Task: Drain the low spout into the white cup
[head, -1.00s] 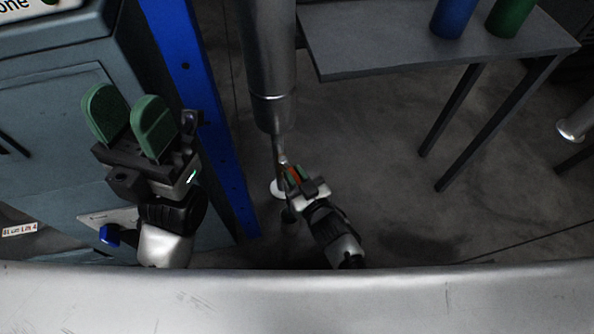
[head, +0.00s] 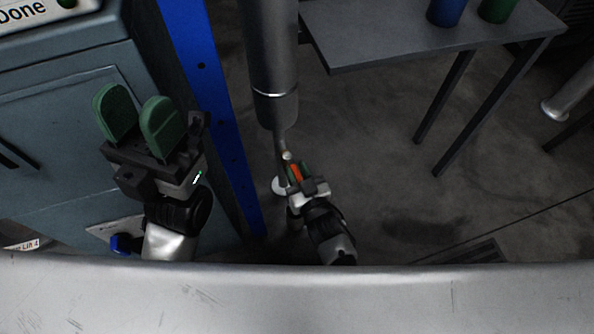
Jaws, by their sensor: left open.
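A grey vertical pipe (head: 270,60) narrows to a thin low spout (head: 280,145). A small orange piece (head: 296,173), perhaps a valve handle, shows beside the spout.
A grey table (head: 385,45) at upper right holds a blue cylinder (head: 446,10) and a green one (head: 497,9). A blue post (head: 205,80) stands between my left gripper and the pipe. A grey-blue cabinet (head: 60,110) fills the left.

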